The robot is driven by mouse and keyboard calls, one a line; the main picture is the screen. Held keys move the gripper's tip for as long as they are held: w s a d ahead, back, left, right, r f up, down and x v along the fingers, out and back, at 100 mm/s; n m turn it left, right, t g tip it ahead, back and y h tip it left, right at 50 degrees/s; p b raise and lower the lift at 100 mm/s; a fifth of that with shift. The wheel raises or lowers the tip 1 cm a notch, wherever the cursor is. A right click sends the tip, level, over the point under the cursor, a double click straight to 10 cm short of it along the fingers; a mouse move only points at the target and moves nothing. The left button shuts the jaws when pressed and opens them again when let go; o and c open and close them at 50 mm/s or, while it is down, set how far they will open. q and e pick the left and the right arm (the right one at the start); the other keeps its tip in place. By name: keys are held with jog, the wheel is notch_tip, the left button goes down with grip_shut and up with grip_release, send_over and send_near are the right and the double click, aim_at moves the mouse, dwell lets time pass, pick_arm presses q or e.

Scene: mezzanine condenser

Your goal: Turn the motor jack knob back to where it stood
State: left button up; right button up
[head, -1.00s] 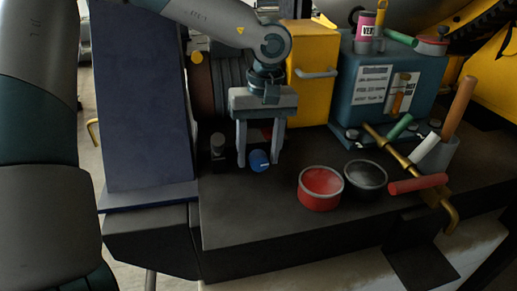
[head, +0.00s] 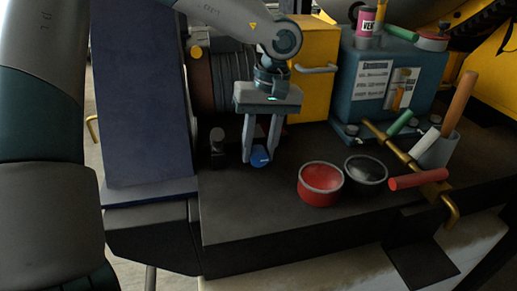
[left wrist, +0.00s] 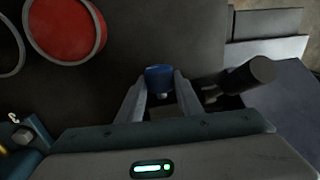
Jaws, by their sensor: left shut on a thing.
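The blue motor jack knob (head: 260,158) sits low on the front of the motor, just above the dark bench top. My left gripper (head: 254,157) reaches down from above, its two fingers closed on the sides of the knob. In the left wrist view the knob (left wrist: 159,78) shows between the fingertips (left wrist: 159,88). A pale mark shows on the knob's face in the head view; its exact angle is too small to read. My right gripper is not in view.
A dark cylindrical post (head: 217,140) stands just left of the knob. A red round container (head: 320,184) and a black one (head: 366,172) stand to the right. A brass bar (head: 400,150) and a teal box (head: 372,75) are farther right. The front bench top (head: 255,215) is clear.

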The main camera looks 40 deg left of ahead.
pick_arm(q)
jog(key=shift+w+d+f+g+y+b, duration=0.1)
jog(key=shift+w+g+y+b, duration=0.05)
jog(key=shift+g+y+b, duration=0.35)
jog(key=shift+w+d+f+g+y+b, duration=0.1)
jog(key=shift+g+y+b, duration=0.2)
jog(key=shift+g+y, duration=0.3)
jog(key=shift+w+d+g+y+b, duration=0.1)
jog(key=shift+g+y+b, duration=0.6)
jog(key=shift+g, duration=0.5)
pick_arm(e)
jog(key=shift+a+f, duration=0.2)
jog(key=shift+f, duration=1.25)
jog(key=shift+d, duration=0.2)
pick_arm(q)
jog(key=o, duration=1)
jog(key=shift+r, duration=0.2)
